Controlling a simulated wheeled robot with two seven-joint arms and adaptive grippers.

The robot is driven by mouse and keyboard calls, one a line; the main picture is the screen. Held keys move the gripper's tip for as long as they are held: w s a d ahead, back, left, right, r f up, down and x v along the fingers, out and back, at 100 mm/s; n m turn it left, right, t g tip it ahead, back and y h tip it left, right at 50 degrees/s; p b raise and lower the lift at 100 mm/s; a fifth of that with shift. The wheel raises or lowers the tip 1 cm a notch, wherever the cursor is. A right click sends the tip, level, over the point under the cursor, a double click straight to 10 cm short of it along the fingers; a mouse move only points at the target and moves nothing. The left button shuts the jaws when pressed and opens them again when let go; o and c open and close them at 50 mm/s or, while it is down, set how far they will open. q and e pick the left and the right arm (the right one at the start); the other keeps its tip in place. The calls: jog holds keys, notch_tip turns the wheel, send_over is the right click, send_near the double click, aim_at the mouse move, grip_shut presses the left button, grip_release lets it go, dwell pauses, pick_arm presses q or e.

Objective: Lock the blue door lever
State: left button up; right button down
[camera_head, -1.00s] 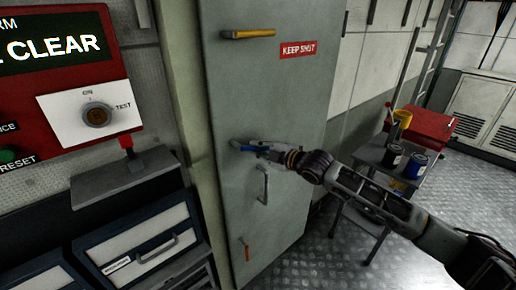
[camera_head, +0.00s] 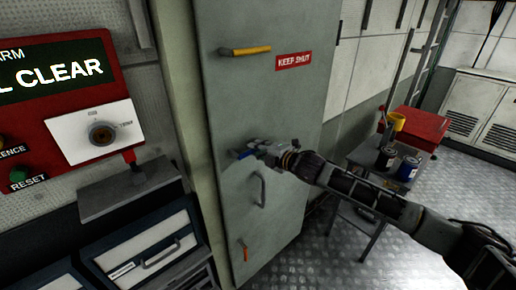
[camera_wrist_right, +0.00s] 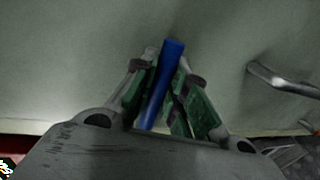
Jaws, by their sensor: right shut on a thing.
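The grey-green door (camera_head: 285,110) stands upright with a yellow lever (camera_head: 245,50) near its top, a blue lever (camera_head: 244,154) in the middle and an orange lever (camera_head: 244,250) low down. My right gripper (camera_head: 258,148) is at the blue lever. In the right wrist view the blue lever (camera_wrist_right: 161,85) runs between the green-padded fingers of my right gripper (camera_wrist_right: 163,90), which is shut on it. The gripper hides part of the lever and its pivot. My left gripper is not in view.
A grey pull handle (camera_head: 262,188) sits on the door just below the blue lever. A red alarm panel (camera_head: 20,112) and a shelf (camera_head: 130,190) are to the left. A stand with paint cans (camera_head: 386,158) and a red box (camera_head: 420,128) is at the right.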

dwell(0.3)
jog(key=c, duration=1.4)
grip_release()
jog(key=shift+s, duration=0.1)
jog(key=shift+v, duration=5.9)
jog(key=shift+r, duration=0.1)
